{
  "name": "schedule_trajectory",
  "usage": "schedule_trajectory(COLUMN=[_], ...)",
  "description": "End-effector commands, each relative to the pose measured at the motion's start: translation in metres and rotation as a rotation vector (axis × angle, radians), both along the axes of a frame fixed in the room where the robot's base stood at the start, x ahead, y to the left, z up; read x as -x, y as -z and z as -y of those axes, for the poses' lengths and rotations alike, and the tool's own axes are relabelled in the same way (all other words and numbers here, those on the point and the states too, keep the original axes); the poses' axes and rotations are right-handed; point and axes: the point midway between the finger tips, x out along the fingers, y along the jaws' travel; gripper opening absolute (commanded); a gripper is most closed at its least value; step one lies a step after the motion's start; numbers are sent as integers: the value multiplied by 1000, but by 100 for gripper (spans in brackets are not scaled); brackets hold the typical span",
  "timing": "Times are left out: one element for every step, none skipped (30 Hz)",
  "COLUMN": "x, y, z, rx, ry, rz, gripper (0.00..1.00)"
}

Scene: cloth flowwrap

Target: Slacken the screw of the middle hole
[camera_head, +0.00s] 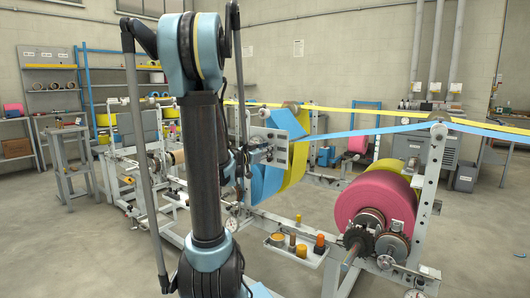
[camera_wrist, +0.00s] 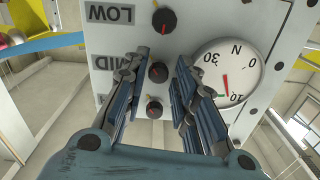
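In the wrist view a pale panel (camera_wrist: 185,25) carries three dark round screw knobs with red marks, in a line, its lettering upside down. The middle knob (camera_wrist: 158,72) is level with the MID label (camera_wrist: 104,63). Another knob (camera_wrist: 163,20) is by the LOW label (camera_wrist: 110,13). The third knob (camera_wrist: 154,110) lies nearer my palm; its label is largely hidden by a finger. My gripper (camera_wrist: 161,58) is open and empty. Its fingers stand either side of the middle knob, with gaps showing on both sides. In the head view my arm hides most of this spot.
A round dial (camera_wrist: 226,72) with a red needle is on the panel, close to the right finger. In the head view a pink roll (camera_head: 376,197) stands at right on the machine frame. Blue web (camera_head: 268,180) and yellow web hang near my arm. Floor is clear at lower left.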

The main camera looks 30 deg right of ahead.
Motion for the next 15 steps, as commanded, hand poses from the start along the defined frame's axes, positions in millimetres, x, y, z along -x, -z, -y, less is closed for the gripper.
schedule_trajectory(x=[0,0,0,0,0,0,0,0,0,0,0,0,0,0,-1], y=[0,0,0,0,0,0,0,0,0,0,0,0,0,0,0], z=[0,0,0,0,0,0,0,0,0,0,0,0,0,0,0], rx=[0,0,0,0,0,0,0,0,0,0,0,0,0,0,1], ry=[0,0,0,0,0,0,0,0,0,0,0,0,0,-1,-1], rz=[0,0,0,0,0,0,0,0,0,0,0,0,0,0,-1], gripper=[26,26,26,26,26,26,24,17,8,1,0,0,0,0,0])
